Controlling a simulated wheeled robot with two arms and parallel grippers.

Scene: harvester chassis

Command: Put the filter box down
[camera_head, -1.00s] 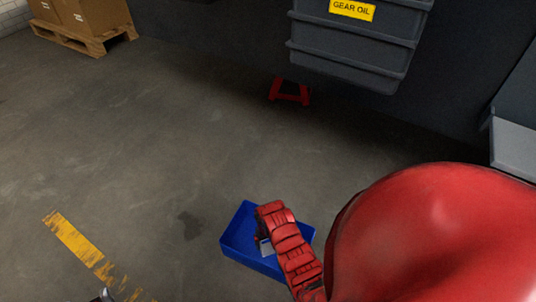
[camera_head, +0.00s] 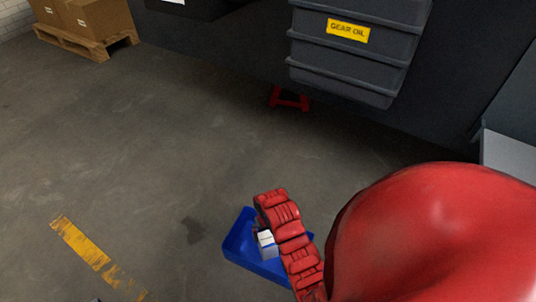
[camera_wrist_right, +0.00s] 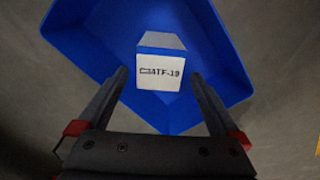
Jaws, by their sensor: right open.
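The filter box (camera_wrist_right: 160,72), white with a dark "ATF-19" marking, sits inside a blue bin (camera_wrist_right: 222,60). In the head view the box (camera_head: 266,238) shows partly beside my red right arm, in the blue bin (camera_head: 236,246) on the floor. My right gripper (camera_wrist_right: 158,76) is open, with a finger on each side of the box in the right wrist view and gaps between the fingers and the box. In the head view the arm hides the gripper's fingers and part of the bin. My left gripper does not show.
A dark machine stands at the back with grey "GEAR OIL" containers (camera_head: 345,58) and a red stand (camera_head: 289,101) below. Cardboard boxes (camera_head: 95,18) sit on a pallet (camera_head: 85,45) at upper left. The floor left of the bin is clear, with a worn yellow line (camera_head: 80,243).

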